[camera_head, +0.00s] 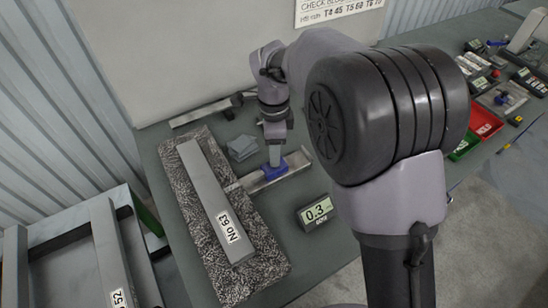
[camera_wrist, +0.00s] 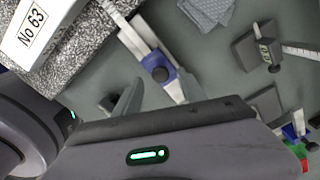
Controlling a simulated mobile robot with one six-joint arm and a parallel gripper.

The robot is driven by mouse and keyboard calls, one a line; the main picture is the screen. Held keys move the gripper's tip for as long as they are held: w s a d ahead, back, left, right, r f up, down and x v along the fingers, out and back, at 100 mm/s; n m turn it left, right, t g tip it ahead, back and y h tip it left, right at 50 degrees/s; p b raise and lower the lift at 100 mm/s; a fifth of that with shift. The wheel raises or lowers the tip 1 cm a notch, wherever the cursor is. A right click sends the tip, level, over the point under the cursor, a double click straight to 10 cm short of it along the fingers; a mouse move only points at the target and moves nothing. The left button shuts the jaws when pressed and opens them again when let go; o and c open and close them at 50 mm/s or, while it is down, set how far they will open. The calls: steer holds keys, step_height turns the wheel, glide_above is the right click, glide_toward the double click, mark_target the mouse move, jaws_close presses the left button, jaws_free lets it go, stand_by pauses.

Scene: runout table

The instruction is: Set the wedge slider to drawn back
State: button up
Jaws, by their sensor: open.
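The wedge slider is a blue block (camera_head: 276,170) with a dark round knob, on a flat metal rail (camera_head: 297,164) beside the speckled plate. It also shows in the wrist view as the blue slider (camera_wrist: 162,62) with its knob (camera_wrist: 160,74). My gripper (camera_head: 275,158) points down right over the slider, hiding its knob in the head view. In the wrist view my gripper (camera_wrist: 158,92) is open, its two fingers apart on either side of the rail, near the knob. I cannot tell whether a finger touches the slider. The rail's thin end reaches the speckled plate.
A grey bar marked No 63 (camera_head: 213,200) lies on the speckled plate (camera_head: 258,272). A display (camera_head: 316,212) reads 0.3. Red and green trays (camera_head: 484,124) with tools stand at far right.

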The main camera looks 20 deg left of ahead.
step_height(320, 180, down, 2)
steer(key=shift+f, duration=0.2)
jaws_close()
stand_by(1.4)
